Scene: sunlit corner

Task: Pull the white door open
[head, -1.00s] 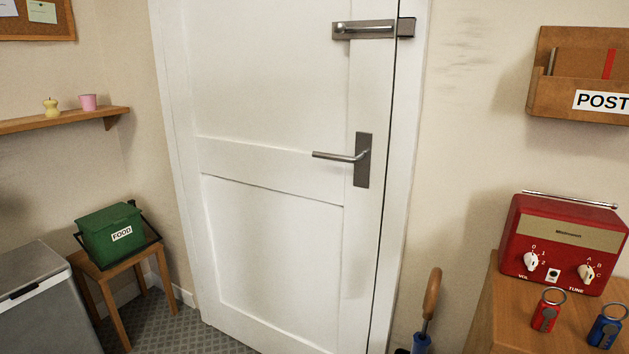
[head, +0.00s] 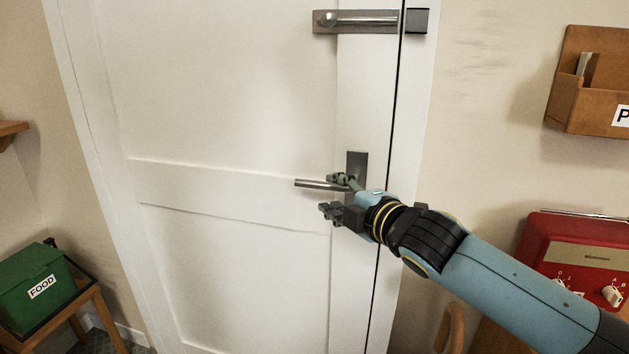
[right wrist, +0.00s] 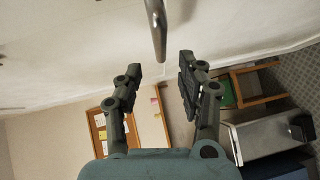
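The white door (head: 230,255) stands in its frame and looks shut, with a thin dark line along its right edge. Its grey lever handle (head: 318,184) points left and lies about level. My right gripper (head: 332,194) is at the handle, its fingers open, one above and one below the lever in the picture. The right wrist view shows the lever (right wrist: 158,28) ahead of the gap between the parted fingertips, not gripped. The handle plate (head: 357,165) is partly hidden by the gripper. My left gripper is not in view.
A metal slide bolt (head: 355,20) sits high on the door beside its keeper (head: 416,20) on the frame; I cannot tell whether it is engaged. A red radio (head: 585,255) and a wooden post rack (head: 590,85) are at right. A green food box (head: 35,290) is at left.

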